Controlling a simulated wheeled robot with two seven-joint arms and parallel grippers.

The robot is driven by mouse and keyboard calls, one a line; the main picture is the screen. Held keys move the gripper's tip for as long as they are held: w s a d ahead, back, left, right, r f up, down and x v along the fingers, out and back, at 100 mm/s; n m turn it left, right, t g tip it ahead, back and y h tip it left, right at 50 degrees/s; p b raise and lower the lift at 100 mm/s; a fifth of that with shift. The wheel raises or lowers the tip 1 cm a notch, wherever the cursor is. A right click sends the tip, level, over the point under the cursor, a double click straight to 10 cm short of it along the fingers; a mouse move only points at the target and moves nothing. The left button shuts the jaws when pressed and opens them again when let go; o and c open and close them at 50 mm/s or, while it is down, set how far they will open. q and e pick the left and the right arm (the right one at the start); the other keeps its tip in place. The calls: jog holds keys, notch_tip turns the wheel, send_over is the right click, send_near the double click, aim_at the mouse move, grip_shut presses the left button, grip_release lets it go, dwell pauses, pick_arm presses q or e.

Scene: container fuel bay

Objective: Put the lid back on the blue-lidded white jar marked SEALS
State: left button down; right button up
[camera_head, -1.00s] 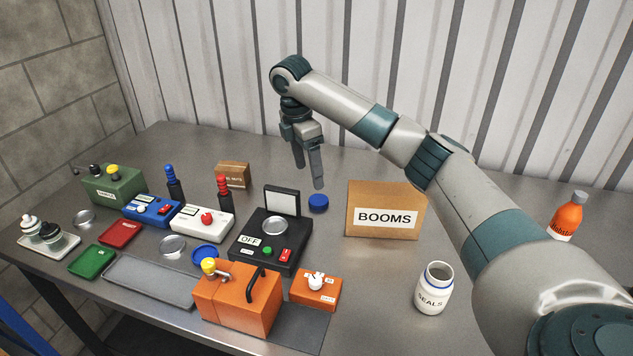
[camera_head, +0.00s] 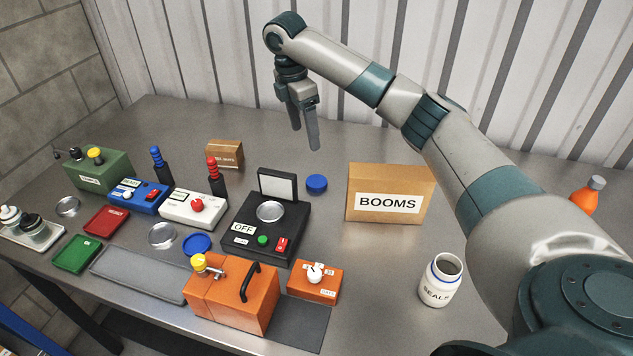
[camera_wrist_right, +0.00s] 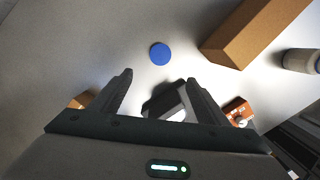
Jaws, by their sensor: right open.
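The white jar marked SEALS (camera_head: 440,281) stands upright and open at the front right of the table, with a blue band near its rim. It also shows at the right edge of the right wrist view (camera_wrist_right: 300,61). A round blue lid (camera_head: 316,183) lies flat on the table behind the black device and left of the BOOMS box; in the right wrist view the lid (camera_wrist_right: 160,53) is ahead of the fingers. My right gripper (camera_head: 305,146) is open and empty, above the table, behind and a little left of the lid. My left gripper is not in view.
The BOOMS box (camera_head: 389,194) stands between the lid and the jar. A black device with an upright panel (camera_head: 264,233) is in front of the lid. An orange bottle (camera_head: 586,196) is at the right. A blue dish (camera_head: 197,244) lies among several items at left.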

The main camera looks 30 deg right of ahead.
jog(key=p, duration=0.3)
send_over(317, 181)
jog(key=a, duration=0.2)
notch_tip(317, 181, down, 11)
jog(key=shift+w+d+r, duration=0.1)
jog(key=shift+f, duration=0.5)
jog(key=shift+p, duration=0.3)
jog(key=shift+d+f+p, duration=0.25)
jog(key=shift+f+p, duration=0.15)
jog(key=shift+p, duration=0.05)
jog(key=f+p, duration=0.1)
jog(key=f, duration=0.1)
jog(key=f+p, duration=0.1)
jog(key=shift+d+f, duration=0.35)
jog(key=shift+d, duration=0.05)
jog(key=shift+f, duration=0.3)
jog(key=c, duration=1.1)
